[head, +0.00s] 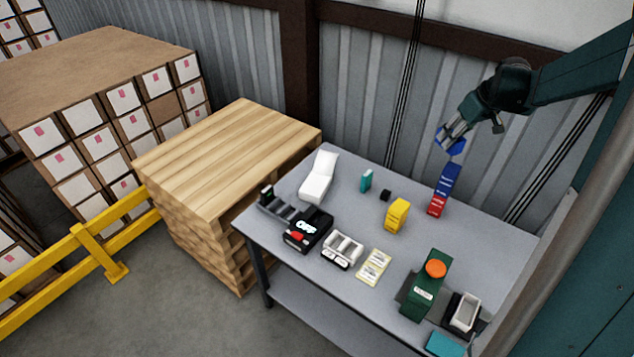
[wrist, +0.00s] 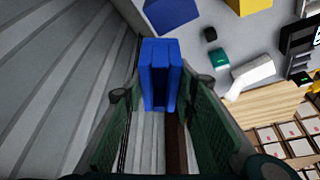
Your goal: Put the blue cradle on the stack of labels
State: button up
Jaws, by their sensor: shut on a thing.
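The blue cradle (head: 457,147) is between the fingers of my gripper (head: 451,136), held in the air above the back right of the table. In the wrist view the cradle (wrist: 160,75) shows as a blue channel-shaped piece between the two green fingers, with part of it hidden by them. The stack of labels (head: 374,266) is a flat cream pile near the table's front middle. It lies well below and to the left of my gripper, apart from it, and its top looks bare.
Below the cradle stand a blue box (head: 448,178) and a red box (head: 437,205). A yellow box (head: 397,215) is behind the labels, a white divided tray (head: 342,249) left of them, and a green device with an orange top (head: 428,285) to their right. Corrugated wall stands close behind.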

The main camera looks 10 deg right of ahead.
jog(key=w+a+n+y+p, duration=0.15)
jog(key=w+a, duration=0.25)
jog(key=a, duration=1.1)
jog(key=w+a+n+g+b, duration=0.1)
jog(key=w+a+n, duration=0.25)
jog(key=a, duration=1.05)
jog(key=w+a+n+y+p, duration=0.1)
jog(key=w+a, duration=0.4)
jog(key=a, duration=1)
notch_tip(320, 180, down, 11)
jog(key=shift+s+d+f, duration=0.15)
jog(key=shift+s+f, duration=0.05)
jog(key=shift+h, duration=0.25)
send_near(313, 180)
jog(key=shift+w+a+f+b, duration=0.15)
jog(key=shift+w+a+b, duration=0.2)
jog(key=shift+w+a, duration=0.35)
jog(key=shift+f, duration=1.85)
jog(key=shift+f+b, duration=0.2)
jog(key=shift+b, duration=0.2)
